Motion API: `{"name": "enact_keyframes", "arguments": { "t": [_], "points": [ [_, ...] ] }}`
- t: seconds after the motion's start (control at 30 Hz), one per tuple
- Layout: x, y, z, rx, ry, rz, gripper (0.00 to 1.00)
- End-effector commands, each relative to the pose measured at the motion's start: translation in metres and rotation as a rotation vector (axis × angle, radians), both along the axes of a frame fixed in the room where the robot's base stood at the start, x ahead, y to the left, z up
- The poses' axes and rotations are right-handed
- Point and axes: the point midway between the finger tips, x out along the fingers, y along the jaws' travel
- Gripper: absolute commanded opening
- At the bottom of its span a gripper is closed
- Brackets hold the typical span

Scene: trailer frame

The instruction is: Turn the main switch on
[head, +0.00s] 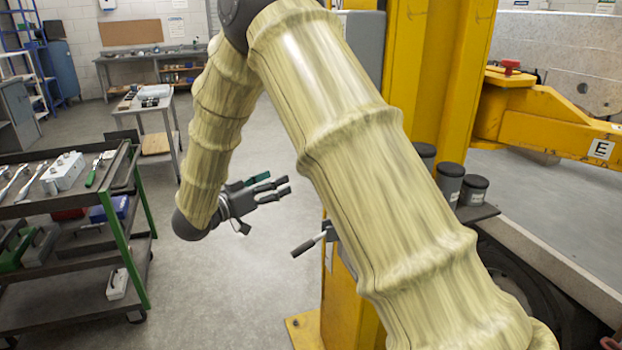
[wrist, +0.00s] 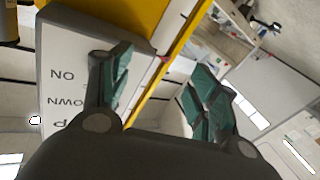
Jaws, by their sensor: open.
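My gripper (head: 277,184) is open and empty in the head view, in free air left of the yellow post (head: 338,285). A small lever with a black handle (head: 303,247) and pale shaft sticks out left from the post, below and right of my fingers; I cannot tell if it is the main switch. In the wrist view my open fingers (wrist: 160,85) show teal pads. A pale panel (wrist: 65,50) with upside-down ON, DOWN and partly hidden lettering lies left of them. The switch itself is not clearly visible there. A grey box (head: 366,50) is partly hidden behind my arm.
A green-framed tool cart (head: 140,237) stands at left. Dark canisters (head: 474,189) stand on a shelf right of my arm. A yellow beam (head: 550,112) with a red knob (head: 510,66) extends right. The floor (head: 225,290) between cart and post is clear.

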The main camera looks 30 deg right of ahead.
Motion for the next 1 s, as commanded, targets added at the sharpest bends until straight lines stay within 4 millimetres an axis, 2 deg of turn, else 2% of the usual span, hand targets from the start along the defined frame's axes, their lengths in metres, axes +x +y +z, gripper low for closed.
{"name": "enact_keyframes", "arguments": {
  "t": [0.1,0.2,0.33,0.47,0.57,1.0],
  "points": [
    [-0.013,0.008,0.033,0.001,-0.034,-0.164,0.61],
    [-0.025,0.015,0.055,0.013,-0.036,-0.264,0.61],
    [-0.034,0.021,0.071,0.027,-0.033,-0.334,0.61],
    [-0.038,0.018,0.076,0.032,-0.031,-0.352,0.61],
    [-0.039,0.008,0.077,0.031,-0.03,-0.353,0.61],
    [-0.05,-0.06,0.076,0.033,-0.03,-0.35,0.61]
  ]
}}
